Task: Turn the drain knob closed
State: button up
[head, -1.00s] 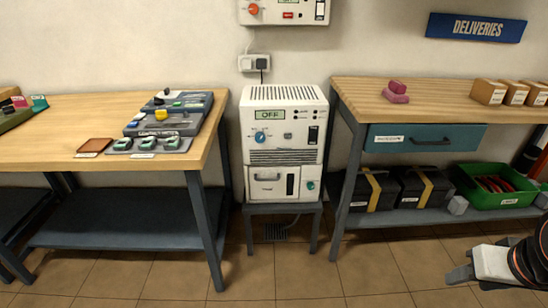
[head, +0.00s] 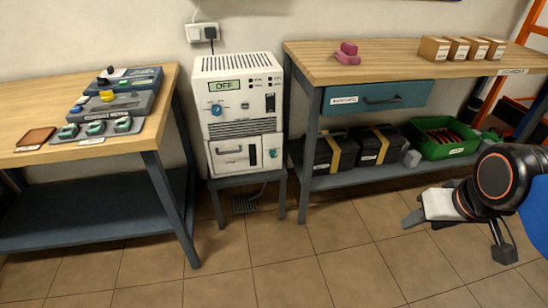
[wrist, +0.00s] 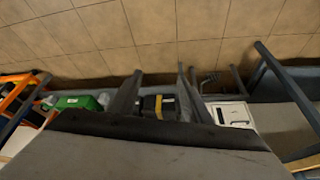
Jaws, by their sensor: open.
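A white cabinet unit (head: 240,105) stands on a low grey stand, its display reading OFF. A small green knob (head: 273,153), which looks like the drain knob, is at the right of its lower front panel. Its exact turn position is too small to tell. A blue knob (head: 216,110) is on the upper panel. My gripper (head: 412,214) is open and empty at the right, over the floor, well apart from the unit. The unit also shows partly in the wrist view (wrist: 232,114), where the green knob cannot be made out.
A wooden workbench (head: 30,110) with several devices stands at the left. Another bench (head: 370,62) with a blue drawer (head: 375,97) stands to the right. Black cases and a green bin (head: 450,150) sit on its lower shelf. The tiled floor in front is clear.

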jog(key=w+a+f+t+y, duration=0.1)
jog(key=w+a+f+t, duration=0.3)
jog(key=w, duration=0.7)
jog(key=w+a+f+m+y, duration=0.1)
jog(key=w+a+f, duration=0.2)
jog(key=w+a, duration=0.6)
jog(key=w+a+f+t+y, duration=0.1)
jog(key=w+a+f+t, duration=0.15)
jog(key=w, duration=1.05)
jog(key=m+t+y, duration=0.1)
jog(key=t+y, duration=0.1)
jog(key=t, duration=0.4)
send_near(274, 156)
jog(key=x, duration=0.8)
jog(key=shift+w+a, duration=0.1)
jog(key=shift+w, duration=0.1)
jog(key=c, duration=1.1)
